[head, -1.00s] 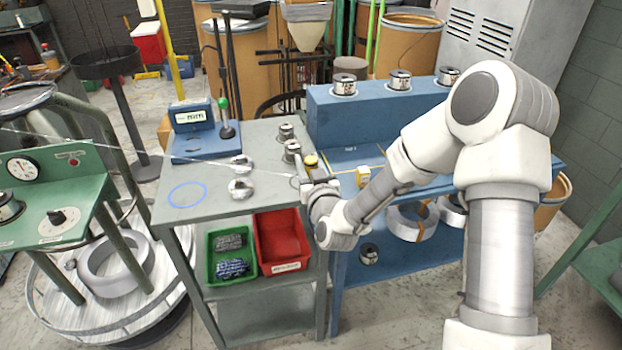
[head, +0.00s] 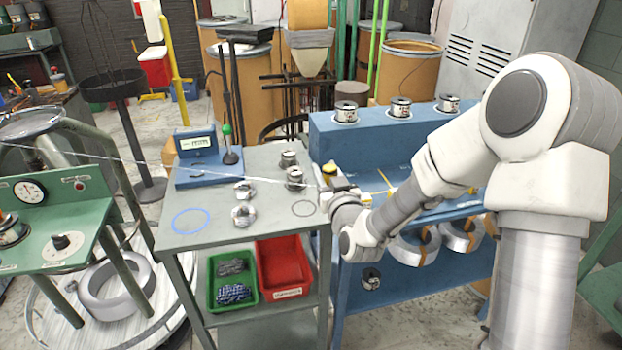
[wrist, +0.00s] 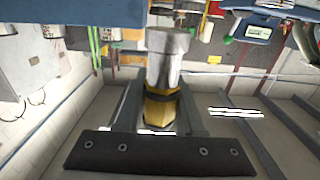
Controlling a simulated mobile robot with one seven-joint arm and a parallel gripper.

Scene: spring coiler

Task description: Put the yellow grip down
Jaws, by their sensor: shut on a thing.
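The yellow grip (head: 329,168) is between the fingers of my gripper (head: 328,183) in the head view, beside the right edge of the grey table (head: 265,232). In the wrist view the yellow grip (wrist: 160,110) sits between the two fingers of my gripper (wrist: 158,118), with a silver metal cylinder (wrist: 165,62) on its far end. My gripper is shut on it. The grip appears raised; its exact height above any surface cannot be told.
Metal cylinders (head: 294,179) stand close left of my gripper. Shiny metal pieces (head: 243,214) and a blue ring mark (head: 191,221) lie farther left. A blue gauge stand (head: 197,145) is at the back. The blue bench (head: 375,140) is on the right, bearing several labelled spools.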

